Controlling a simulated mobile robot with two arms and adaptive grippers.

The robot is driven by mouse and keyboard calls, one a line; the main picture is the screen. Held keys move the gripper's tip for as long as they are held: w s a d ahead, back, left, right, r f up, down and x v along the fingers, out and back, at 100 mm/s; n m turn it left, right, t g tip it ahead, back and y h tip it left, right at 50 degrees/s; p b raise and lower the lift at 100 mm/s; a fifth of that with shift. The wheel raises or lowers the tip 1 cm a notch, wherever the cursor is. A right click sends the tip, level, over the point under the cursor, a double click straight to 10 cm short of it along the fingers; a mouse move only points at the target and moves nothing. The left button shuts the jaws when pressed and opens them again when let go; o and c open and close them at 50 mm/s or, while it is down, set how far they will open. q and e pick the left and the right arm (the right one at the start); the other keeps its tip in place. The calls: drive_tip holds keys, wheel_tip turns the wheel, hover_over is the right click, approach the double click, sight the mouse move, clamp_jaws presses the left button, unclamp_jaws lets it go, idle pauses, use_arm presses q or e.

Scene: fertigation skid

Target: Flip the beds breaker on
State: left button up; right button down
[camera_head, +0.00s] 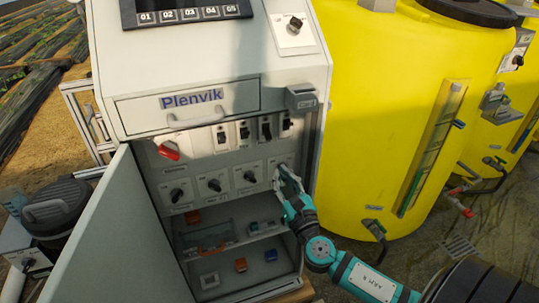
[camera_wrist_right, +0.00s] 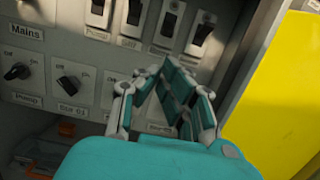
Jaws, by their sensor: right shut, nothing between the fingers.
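A row of breakers with dark levers sits in the upper part of the open cabinet; the small labels under them are too blurred to tell surely which is the beds breaker. The rightmost breaker (camera_head: 287,122) also shows in the right wrist view (camera_wrist_right: 203,29), beside another breaker (camera_wrist_right: 168,25). I cannot tell clearly which way their levers are set. My right gripper (camera_head: 284,172) is shut and empty, just below the right end of the row, in front of the rightmost rotary knob. In the wrist view its fingers (camera_wrist_right: 172,78) partly hide the lower panel. My left gripper is not in view.
A red main switch (camera_head: 169,150) is left of the breakers. Rotary knobs (camera_head: 214,185) line the row below. The open cabinet door (camera_head: 125,235) stands at left, and a yellow tank (camera_head: 375,110) stands close at right.

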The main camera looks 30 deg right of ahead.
sight(265, 129)
drive_tip(key=p+x, duration=0.1)
drive_tip(key=x, duration=0.9)
